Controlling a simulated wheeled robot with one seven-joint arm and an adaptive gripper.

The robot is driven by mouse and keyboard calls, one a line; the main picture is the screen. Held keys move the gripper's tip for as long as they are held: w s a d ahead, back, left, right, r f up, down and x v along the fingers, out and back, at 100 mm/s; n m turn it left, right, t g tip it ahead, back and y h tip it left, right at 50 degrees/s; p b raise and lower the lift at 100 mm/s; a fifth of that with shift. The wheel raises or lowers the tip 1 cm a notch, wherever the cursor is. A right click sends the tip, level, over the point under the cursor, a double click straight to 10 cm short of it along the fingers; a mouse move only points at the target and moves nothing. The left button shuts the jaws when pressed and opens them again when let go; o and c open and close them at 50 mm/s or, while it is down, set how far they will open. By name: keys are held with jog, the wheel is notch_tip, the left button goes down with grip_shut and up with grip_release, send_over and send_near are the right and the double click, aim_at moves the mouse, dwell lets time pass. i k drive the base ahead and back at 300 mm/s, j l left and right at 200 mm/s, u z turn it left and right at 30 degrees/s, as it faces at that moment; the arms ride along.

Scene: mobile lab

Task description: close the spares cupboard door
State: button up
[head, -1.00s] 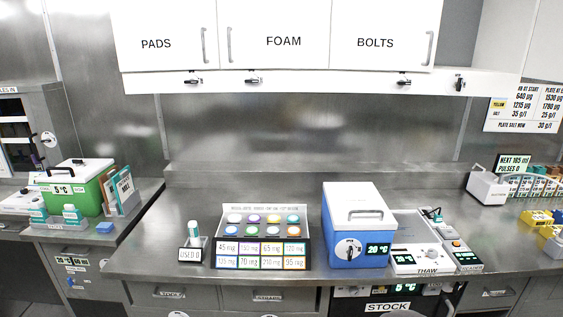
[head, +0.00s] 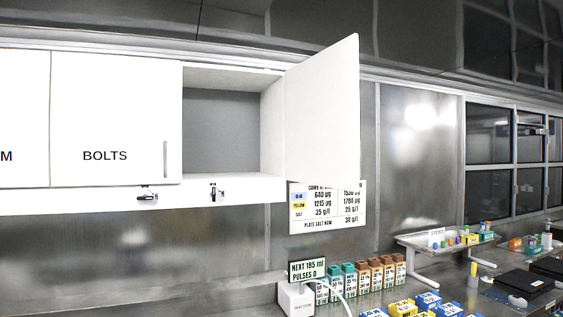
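An open white cupboard door (head: 322,112) stands out from the wall cabinets at the right end of the row in the head view. It is swung wide on its right side, and no label shows on the face turned to me. The open cupboard (head: 222,132) is an empty-looking grey and white compartment next to the shut door marked BOLTS (head: 105,125). A small dark latch (head: 214,192) sits on the white rail below the open compartment. The word spares is not readable anywhere. My gripper is not in view.
A white notice (head: 328,217) hangs on the wall behind and below the door. A white device (head: 296,299) with a cable, rows of labelled boxes (head: 360,280) and a raised white shelf (head: 445,245) stand on the counter below. The air before the door looks clear.

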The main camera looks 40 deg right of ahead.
aim_at(323, 143)
jog(key=l, duration=0.5)
jog(key=k+l, duration=0.15)
jog(key=l, duration=0.35)
jog(key=l+u, duration=0.1)
jog(key=l, duration=0.45)
jog(key=k+l, duration=0.15)
jog(key=l, duration=0.35)
jog(key=k+l, duration=0.1)
jog(key=l, duration=0.4)
jog(key=l+u, duration=0.1)
jog(key=l, duration=0.4)
jog(key=k, duration=0.05)
